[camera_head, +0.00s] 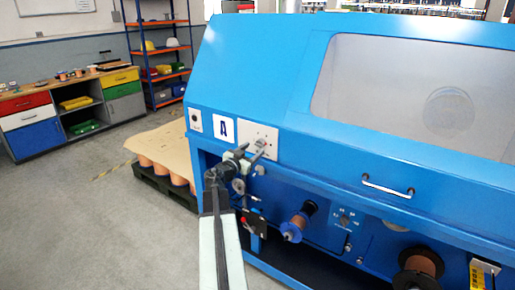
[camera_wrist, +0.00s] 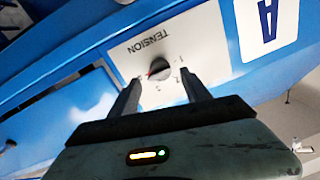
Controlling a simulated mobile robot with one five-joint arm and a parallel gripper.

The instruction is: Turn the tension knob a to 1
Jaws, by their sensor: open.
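The tension knob (camera_wrist: 158,69) is a small dark grey round knob on a white plate (camera_wrist: 143,52) marked TENSION, in the wrist view. A red mark shows at its left edge. Small scale marks lie around it, too small to read. My gripper (camera_wrist: 163,78) is open, with one finger on each side of the knob and the tips close to the plate. I cannot tell whether they touch the knob. In the head view my gripper (camera_head: 253,151) is in front of the plate (camera_head: 262,132), and the knob cannot be made out clearly.
A label with the letter A (camera_wrist: 268,24) is beside the plate. The blue machine (camera_head: 300,150) has a door handle (camera_head: 388,187), a copper spool (camera_head: 298,224) and a second dial plate (camera_head: 346,219) to the right. A pallet (camera_head: 165,183) stands at its left, with open floor before it.

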